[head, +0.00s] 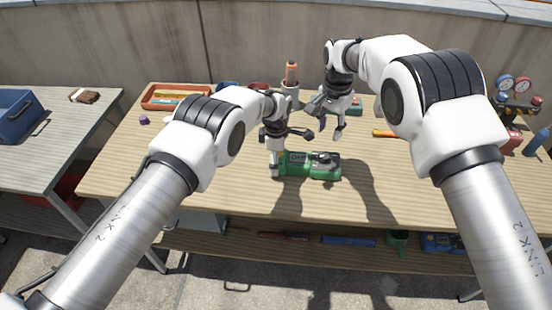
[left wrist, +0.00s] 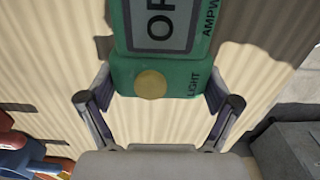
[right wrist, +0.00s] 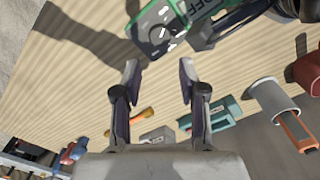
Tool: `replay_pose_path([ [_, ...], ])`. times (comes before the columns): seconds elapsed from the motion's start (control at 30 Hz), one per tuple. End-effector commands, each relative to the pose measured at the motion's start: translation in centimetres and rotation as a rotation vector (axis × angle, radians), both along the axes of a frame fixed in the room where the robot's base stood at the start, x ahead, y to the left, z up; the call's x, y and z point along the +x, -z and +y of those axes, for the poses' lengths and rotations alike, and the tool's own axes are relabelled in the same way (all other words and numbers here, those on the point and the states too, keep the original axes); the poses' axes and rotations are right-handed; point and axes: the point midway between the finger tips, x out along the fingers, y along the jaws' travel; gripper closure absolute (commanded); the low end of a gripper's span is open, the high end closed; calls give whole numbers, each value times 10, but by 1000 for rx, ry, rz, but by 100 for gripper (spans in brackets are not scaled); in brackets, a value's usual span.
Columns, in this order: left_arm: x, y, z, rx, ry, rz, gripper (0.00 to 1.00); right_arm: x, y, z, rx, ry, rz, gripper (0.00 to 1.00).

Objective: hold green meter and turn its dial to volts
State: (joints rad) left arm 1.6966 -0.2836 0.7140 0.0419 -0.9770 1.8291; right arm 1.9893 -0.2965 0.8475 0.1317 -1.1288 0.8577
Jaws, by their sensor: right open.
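The green meter (head: 302,172) lies on the workbench, its display reading OFF at the left and its dial (head: 322,158) at the right. My left gripper (head: 275,168) is at the display end. In the left wrist view its fingers (left wrist: 157,92) are against both sides of the meter's end (left wrist: 182,78), shut on it; the dial is out of that view. My right gripper (head: 330,130) is open and empty above and behind the meter. In the right wrist view the dial (right wrist: 160,32) lies beyond the open fingertips (right wrist: 159,68), apart from them.
A cup with an orange-handled tool (head: 290,85) and an orange tray (head: 176,97) stand at the back. A yellow-orange handle (head: 384,133) lies right of the meter. Gauges (head: 515,90) stand at the far right. The bench front is clear.

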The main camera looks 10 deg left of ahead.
Motion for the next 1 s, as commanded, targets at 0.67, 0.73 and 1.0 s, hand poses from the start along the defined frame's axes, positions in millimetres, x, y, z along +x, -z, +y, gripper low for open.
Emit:
replay_pose_path([
  [0.67,-1,1,0,0,0,2,68,-3,-2,0,8,-1258,13,40],
  [0.73,-1,1,0,0,0,2,68,-3,-3,0,11,-1480,14,40],
  [1.0,-1,1,0,0,0,3,68,-3,-12,0,16,-2128,10,40],
])
